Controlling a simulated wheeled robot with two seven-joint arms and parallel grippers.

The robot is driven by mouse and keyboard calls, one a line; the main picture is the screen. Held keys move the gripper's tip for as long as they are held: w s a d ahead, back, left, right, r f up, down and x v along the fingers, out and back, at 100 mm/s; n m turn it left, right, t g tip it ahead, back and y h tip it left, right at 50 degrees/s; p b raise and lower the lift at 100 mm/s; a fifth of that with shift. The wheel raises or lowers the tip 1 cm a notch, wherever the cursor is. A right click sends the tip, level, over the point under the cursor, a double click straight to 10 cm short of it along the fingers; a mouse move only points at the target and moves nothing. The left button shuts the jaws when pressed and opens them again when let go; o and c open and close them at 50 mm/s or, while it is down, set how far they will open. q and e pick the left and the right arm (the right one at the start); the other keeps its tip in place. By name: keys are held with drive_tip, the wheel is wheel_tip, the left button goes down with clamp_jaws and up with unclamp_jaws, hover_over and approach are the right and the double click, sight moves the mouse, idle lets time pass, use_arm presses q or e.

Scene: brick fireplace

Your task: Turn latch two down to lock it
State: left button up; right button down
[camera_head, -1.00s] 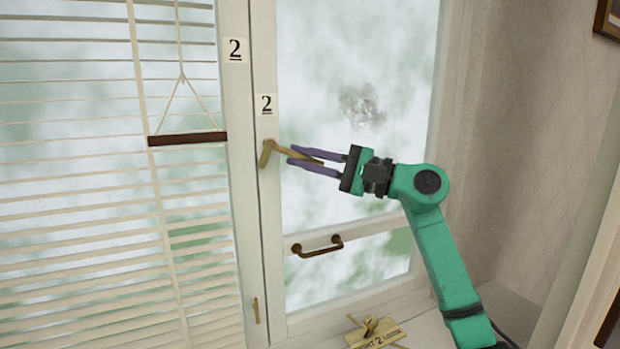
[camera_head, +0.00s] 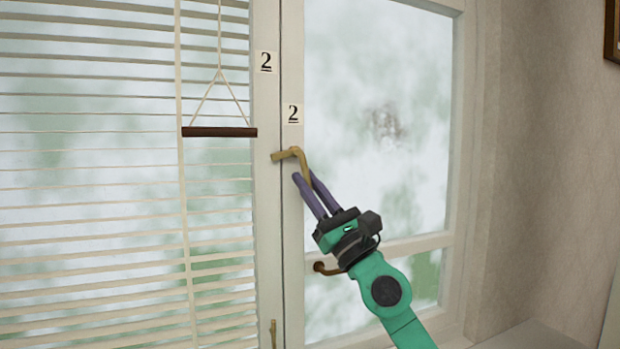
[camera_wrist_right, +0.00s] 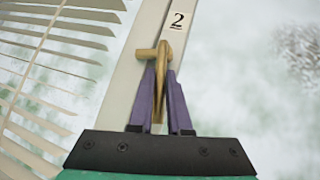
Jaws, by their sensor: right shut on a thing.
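Latch two, a brass L-shaped handle (camera_head: 290,154), sits on the white window frame just below a "2" label (camera_head: 293,113). Its lever now points down and slightly right, between my gripper fingers. My right gripper (camera_head: 306,180) has purple fingers and is shut on the lever from below. In the right wrist view the latch (camera_wrist_right: 157,64) stands between the two fingers (camera_wrist_right: 160,95), with the lever running down between them. My left gripper is not in view.
White blinds (camera_head: 90,200) with a dark wooden bar (camera_head: 219,132) hang at the left. A brown pull handle (camera_head: 324,268) is on the lower window rail, partly behind my right gripper. A small brass fitting (camera_head: 273,333) is low on the frame.

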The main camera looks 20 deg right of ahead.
drive_tip(key=shift+a+m+t+h+p, duration=0.2)
drive_tip(key=shift+m+t+h+p, duration=0.2)
drive_tip(key=shift+m+h, duration=0.5)
drive_tip(key=shift+a+m+t+h+p, duration=0.25)
drive_tip(key=shift+m+t+h+p, duration=0.15)
drive_tip(key=shift+m+h, duration=0.55)
drive_tip(key=shift+a+m+t+h+p, duration=0.25)
drive_tip(key=shift+m+h+p, duration=0.2)
drive_tip(key=shift+m+h, duration=0.45)
drive_tip(key=shift+m, duration=0.35)
drive_tip(key=c, duration=0.9)
unclamp_jaws()
drive_tip(key=shift+o, duration=0.2)
drive_tip(key=b+v, duration=0.6)
drive_tip(key=v, duration=0.8)
drive_tip(key=shift+f+b, duration=0.3)
drive_tip(key=shift+b, duration=0.05)
drive_tip(key=shift+s, duration=0.1)
